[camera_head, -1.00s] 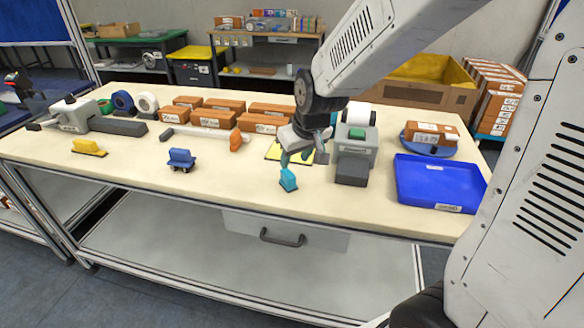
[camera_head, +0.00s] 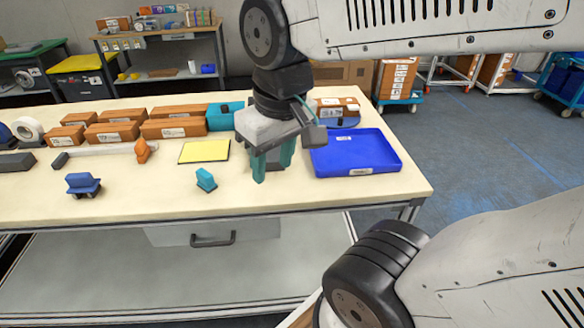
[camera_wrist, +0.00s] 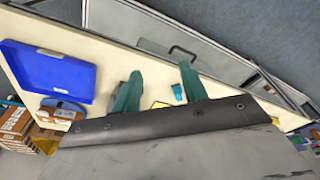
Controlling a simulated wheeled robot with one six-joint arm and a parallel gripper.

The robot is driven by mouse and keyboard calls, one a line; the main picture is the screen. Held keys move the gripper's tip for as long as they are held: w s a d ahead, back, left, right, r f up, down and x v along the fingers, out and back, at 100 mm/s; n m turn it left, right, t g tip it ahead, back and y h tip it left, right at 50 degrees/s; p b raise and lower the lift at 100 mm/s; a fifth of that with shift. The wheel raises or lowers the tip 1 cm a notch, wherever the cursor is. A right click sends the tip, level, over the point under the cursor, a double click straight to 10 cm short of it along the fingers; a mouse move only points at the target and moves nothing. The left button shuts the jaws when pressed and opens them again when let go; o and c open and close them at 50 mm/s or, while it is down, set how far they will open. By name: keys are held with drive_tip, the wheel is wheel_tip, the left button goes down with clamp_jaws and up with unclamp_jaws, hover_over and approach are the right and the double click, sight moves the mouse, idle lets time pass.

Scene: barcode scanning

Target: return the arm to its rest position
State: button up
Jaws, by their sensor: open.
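My gripper (camera_head: 273,172) hangs fingers-down above the cream workbench (camera_head: 120,187), just left of the blue tray (camera_head: 384,163). Its two teal fingers are apart with nothing between them. My arm reaches in from the upper right. In the wrist view the open fingers (camera_wrist: 158,80) show over the bench edge, with the blue tray on the left. The grey device behind my gripper is mostly hidden by it.
A yellow mat (camera_head: 204,151), a small teal block (camera_head: 206,180) and a blue tool (camera_head: 83,184) lie on the bench. Brown boxes (camera_head: 172,128) stand at the back left. A boxed item (camera_head: 338,107) sits on a blue disc behind the tray. The bench's front strip is mostly clear.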

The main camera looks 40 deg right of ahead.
drive_tip(key=shift+g, duration=0.3)
drive_tip(key=s, duration=0.4)
drive_tip(key=shift+s+d+r, duration=0.1)
drive_tip(key=shift+s+d, duration=0.05)
drive_tip(key=shift+d, duration=0.1)
idle(0.5)
